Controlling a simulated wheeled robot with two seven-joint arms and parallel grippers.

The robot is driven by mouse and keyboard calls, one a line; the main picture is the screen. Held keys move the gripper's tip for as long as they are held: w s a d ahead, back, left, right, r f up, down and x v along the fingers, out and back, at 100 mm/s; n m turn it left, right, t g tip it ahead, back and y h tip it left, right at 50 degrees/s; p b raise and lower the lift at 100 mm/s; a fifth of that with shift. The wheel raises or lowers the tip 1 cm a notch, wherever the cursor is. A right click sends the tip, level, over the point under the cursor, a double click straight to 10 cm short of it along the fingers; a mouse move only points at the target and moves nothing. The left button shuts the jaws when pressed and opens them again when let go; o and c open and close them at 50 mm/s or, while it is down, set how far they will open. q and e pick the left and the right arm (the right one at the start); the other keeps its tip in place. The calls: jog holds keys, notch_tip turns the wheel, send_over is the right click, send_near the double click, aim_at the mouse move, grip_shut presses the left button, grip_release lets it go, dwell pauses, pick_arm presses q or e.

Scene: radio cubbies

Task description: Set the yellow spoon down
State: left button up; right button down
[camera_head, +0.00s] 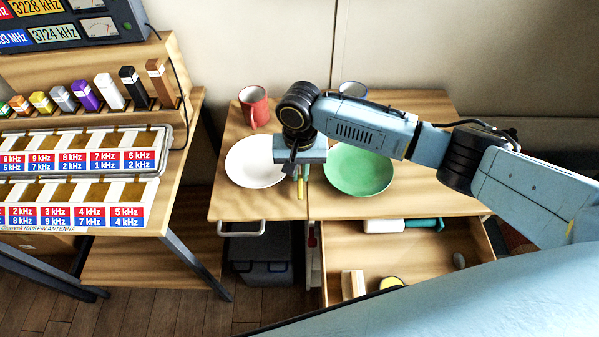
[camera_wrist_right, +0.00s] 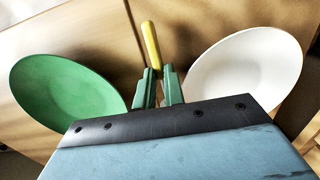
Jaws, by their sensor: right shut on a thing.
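My right gripper (camera_head: 303,172) points down over the table (camera_head: 420,185), between a white plate (camera_head: 250,165) and a green plate (camera_head: 360,172). In the wrist view, its green fingers (camera_wrist_right: 158,85) are shut on the yellow spoon (camera_wrist_right: 151,45). The spoon's yellow end sticks out past the fingertips, and the rest is hidden between and behind them. Only a small bit of yellow shows by the fingers in the head view. I cannot tell whether the spoon touches the tabletop. My left gripper is not in view.
A red mug (camera_head: 253,107) and a blue-rimmed mug (camera_head: 352,89) stand at the table's back. An open drawer (camera_head: 430,262) in front holds several small items. A radio desk (camera_head: 180,150) with coloured blocks is at left. Bare tabletop lies right of the green plate.

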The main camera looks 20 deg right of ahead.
jog(key=shift+a+f, duration=0.1)
jog(key=shift+f, duration=0.55)
jog(key=c, duration=1.8)
grip_release()
jog(key=shift+o, duration=0.2)
jog(key=shift+w+r, duration=0.1)
